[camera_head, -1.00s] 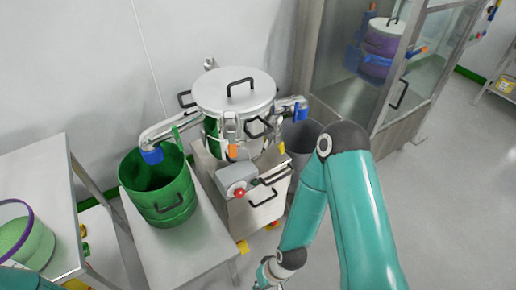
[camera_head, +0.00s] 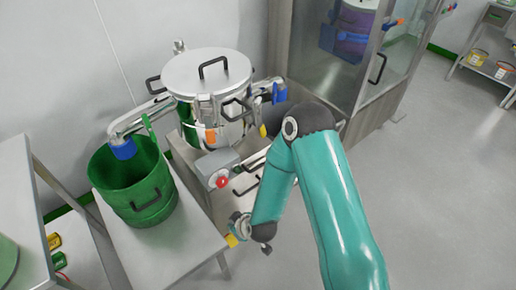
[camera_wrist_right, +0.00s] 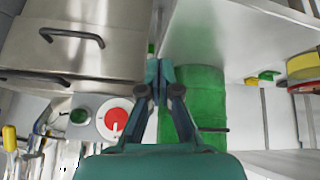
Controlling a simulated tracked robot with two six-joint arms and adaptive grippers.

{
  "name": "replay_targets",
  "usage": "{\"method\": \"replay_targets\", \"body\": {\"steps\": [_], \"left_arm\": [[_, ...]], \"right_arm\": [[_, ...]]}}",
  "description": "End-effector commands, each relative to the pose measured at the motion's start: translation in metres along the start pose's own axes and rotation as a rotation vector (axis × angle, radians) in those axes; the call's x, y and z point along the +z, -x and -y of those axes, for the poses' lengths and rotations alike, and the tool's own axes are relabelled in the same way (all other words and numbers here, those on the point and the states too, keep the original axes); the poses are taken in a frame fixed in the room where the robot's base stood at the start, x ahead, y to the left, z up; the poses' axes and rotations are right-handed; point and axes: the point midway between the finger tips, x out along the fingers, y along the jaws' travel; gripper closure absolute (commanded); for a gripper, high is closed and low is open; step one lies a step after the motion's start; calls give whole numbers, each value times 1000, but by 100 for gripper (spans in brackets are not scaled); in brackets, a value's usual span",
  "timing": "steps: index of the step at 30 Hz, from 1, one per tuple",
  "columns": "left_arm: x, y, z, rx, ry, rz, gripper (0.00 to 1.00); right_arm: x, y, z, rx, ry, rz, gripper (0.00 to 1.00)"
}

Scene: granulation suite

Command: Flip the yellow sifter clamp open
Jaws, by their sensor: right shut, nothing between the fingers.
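The yellow sifter clamp (camera_head: 263,131) is a small yellow handle low on the right side of the steel sifter (camera_head: 190,75) in the head view. A yellow handle (camera_wrist_right: 9,138) also shows at the left edge of the right wrist view. My right arm reaches in front of the sifter stand. My left gripper is out of view.
An orange handle (camera_head: 210,136) and a grey box with a red button (camera_head: 222,182) are on the sifter's front. The green drum (camera_head: 140,195) stands left on a steel table. A glass-doored cabinet (camera_head: 345,70) stands behind; open floor lies right.

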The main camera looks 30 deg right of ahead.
Motion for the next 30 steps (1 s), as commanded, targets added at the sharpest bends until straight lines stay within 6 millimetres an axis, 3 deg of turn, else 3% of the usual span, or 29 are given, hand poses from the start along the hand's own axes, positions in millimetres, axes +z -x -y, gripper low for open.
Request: {"method": "replay_targets", "body": {"steps": [1, 4, 9, 12, 15, 20, 30], "left_arm": [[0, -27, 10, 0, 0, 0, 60], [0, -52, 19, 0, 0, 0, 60], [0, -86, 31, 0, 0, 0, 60], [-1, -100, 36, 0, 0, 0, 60], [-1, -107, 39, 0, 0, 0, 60], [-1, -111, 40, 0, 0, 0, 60], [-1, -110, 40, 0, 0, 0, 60]], "right_arm": [[-8, -25, -24, 98, 116, -69, 100], [-38, -39, -75, 331, 380, -156, 100], [-74, -32, -150, 739, 756, -132, 100], [-85, -19, -179, 925, 907, -55, 100], [-92, -7, -197, 1052, 1003, 23, 100], [-98, 3, -212, 1140, 1068, 95, 100], [-119, -16, -249, 1148, 1074, 102, 100]]}}
